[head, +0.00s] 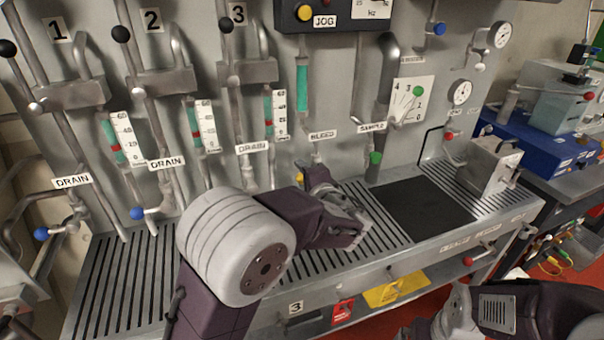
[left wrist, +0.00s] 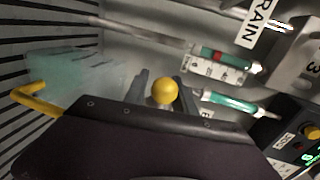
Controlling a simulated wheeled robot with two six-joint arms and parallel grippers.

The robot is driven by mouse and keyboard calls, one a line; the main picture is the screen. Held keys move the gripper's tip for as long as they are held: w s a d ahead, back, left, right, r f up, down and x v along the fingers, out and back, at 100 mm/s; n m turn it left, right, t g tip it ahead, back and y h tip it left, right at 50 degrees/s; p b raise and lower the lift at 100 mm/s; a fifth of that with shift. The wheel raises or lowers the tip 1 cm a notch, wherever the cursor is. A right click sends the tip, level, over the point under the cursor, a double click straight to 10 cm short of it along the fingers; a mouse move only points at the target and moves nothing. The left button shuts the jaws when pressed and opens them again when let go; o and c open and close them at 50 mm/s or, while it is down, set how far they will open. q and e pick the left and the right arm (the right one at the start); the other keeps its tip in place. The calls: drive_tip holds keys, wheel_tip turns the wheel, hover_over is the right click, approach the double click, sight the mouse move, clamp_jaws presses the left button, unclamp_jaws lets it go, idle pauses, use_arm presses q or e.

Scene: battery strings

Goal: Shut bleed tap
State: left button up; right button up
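The bleed tap shows in the head view as a small yellow knob (head: 299,179) below the BLEED label (head: 322,135). My left gripper (head: 338,202) is beside it, over the slatted bench, and the arm hides part of the area. In the left wrist view the round yellow knob (left wrist: 165,92) appears between the two fingertips of my left gripper (left wrist: 160,86). The fingers are apart, and I cannot tell whether they touch the knob. My right arm shows at the lower right of the head view, but its fingertips do not show.
In the left wrist view a pale see-through vessel (left wrist: 75,72) stands near a yellow handle (left wrist: 35,102). A green-handled SAMPLE tap (head: 376,158) and a dark mat (head: 425,209) lie right.

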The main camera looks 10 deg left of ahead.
use_arm(q)
drive_tip(key=shift+d, duration=0.1)
drive_tip(key=v, duration=0.9)
drive_tip(key=shift+b, duration=0.35)
